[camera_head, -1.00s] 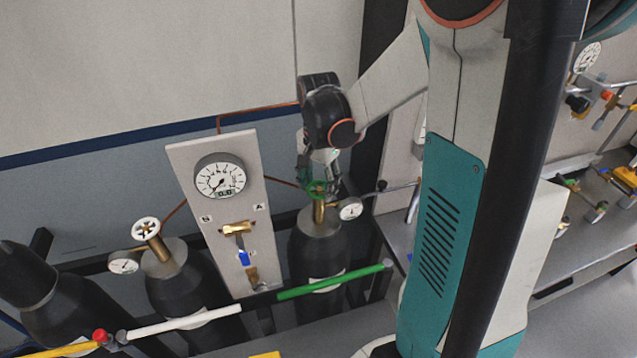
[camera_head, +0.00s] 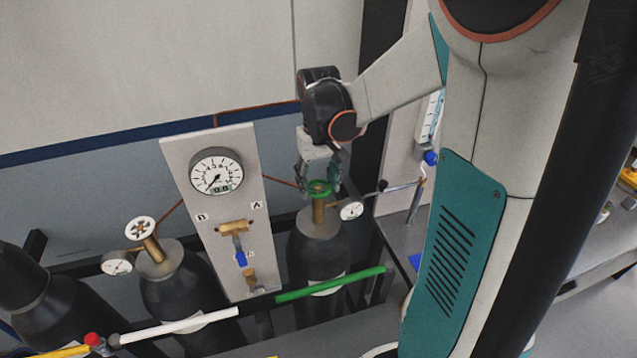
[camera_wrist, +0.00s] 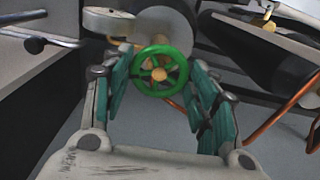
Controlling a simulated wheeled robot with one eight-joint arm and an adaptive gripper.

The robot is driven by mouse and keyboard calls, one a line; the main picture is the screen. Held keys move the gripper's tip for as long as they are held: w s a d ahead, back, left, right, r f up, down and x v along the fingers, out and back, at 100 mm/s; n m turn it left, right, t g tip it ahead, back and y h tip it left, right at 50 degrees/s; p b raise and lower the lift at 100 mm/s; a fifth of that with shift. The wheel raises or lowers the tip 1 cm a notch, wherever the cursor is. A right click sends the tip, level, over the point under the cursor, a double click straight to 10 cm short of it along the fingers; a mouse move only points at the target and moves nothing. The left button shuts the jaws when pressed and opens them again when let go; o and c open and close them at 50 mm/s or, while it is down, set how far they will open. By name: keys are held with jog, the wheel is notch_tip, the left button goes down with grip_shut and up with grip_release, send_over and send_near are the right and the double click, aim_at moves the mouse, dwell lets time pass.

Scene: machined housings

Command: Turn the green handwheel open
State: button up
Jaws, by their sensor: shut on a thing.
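The green handwheel (camera_head: 320,187) sits on the brass valve (camera_head: 318,210) atop the right-hand dark cylinder (camera_head: 317,243). My gripper (camera_head: 319,179) comes down on it from above and is shut on its rim. In the wrist view the spoked green handwheel (camera_wrist: 159,74) lies between the teal-padded fingers of my gripper (camera_wrist: 161,80), one on each side. The exact contact points are hard to see. A small dial gauge (camera_head: 351,210) sticks out to the right of the valve.
A panel with a large pressure gauge (camera_head: 216,172) and a blue-handled valve (camera_head: 240,250) stands left of the cylinder. A rail with a green section (camera_head: 330,284) crosses in front.

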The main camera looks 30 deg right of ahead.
aim_at(319, 187)
jog(key=n, duration=0.4)
jog(key=shift+n+b, duration=0.3)
jog(key=shift+b, duration=0.05)
jog(key=shift+n, duration=2)
jog(key=shift+b, duration=0.3)
jog(key=o, duration=1.1)
jog(key=shift+c, duration=0.2)
notch_tip(319, 187, up, 12)
